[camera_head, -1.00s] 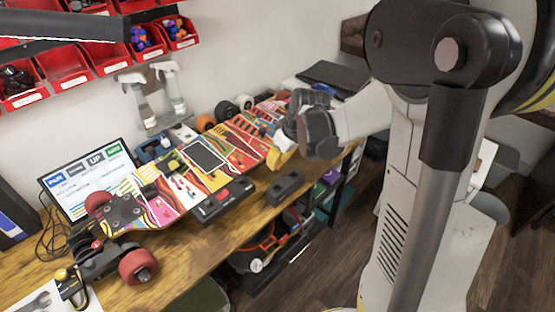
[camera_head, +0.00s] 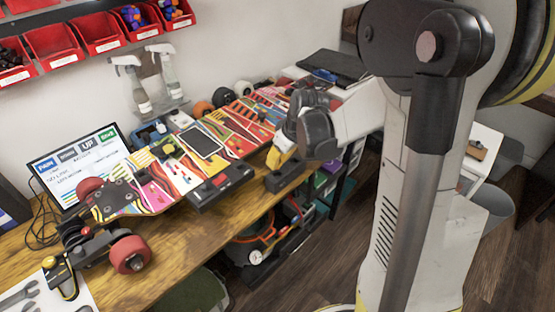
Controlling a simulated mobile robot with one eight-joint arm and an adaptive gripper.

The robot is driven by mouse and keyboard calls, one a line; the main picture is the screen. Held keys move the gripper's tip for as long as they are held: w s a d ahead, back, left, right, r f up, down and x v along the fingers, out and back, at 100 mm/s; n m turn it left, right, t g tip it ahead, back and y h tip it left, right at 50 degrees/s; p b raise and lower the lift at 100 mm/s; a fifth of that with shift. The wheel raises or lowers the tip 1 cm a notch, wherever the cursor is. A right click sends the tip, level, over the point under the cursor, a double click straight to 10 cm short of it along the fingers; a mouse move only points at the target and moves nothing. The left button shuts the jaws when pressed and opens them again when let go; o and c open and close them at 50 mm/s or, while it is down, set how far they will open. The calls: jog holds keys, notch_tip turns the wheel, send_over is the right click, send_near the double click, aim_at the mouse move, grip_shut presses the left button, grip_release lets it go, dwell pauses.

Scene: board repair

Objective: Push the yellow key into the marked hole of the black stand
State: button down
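My gripper (camera_head: 284,138) hangs over the right part of the workbench, at the right end of the colorful skateboard-like board (camera_head: 180,165). A yellow piece, which looks like the yellow key (camera_head: 281,156), shows at its fingertips, and the gripper appears shut on it. A dark block, which looks like the black stand (camera_head: 288,176), lies on the bench edge just below the yellow piece. The two look very close, but I cannot tell whether they touch. The marked hole is too small to make out or hidden.
A black box with a red button (camera_head: 221,189) sits at the board's front edge. A monitor (camera_head: 72,165) stands at the left, and spray bottles (camera_head: 165,78) hang behind. Red bins (camera_head: 100,35) line the wall. A red wheel (camera_head: 130,254) is at front left.

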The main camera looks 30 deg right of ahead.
jog(key=shift+f+b, duration=0.45)
jog(key=shift+f, duration=1.3)
dwell(2.7)
jog(key=c, duration=1)
grip_release()
jog(key=shift+r, duration=0.2)
jog(key=shift+r+p, duration=1.15)
jog(key=shift+r, duration=0.2)
jog(key=shift+r, duration=0.1)
jog(key=shift+r+p, duration=2.25)
jog(key=shift+r, duration=0.65)
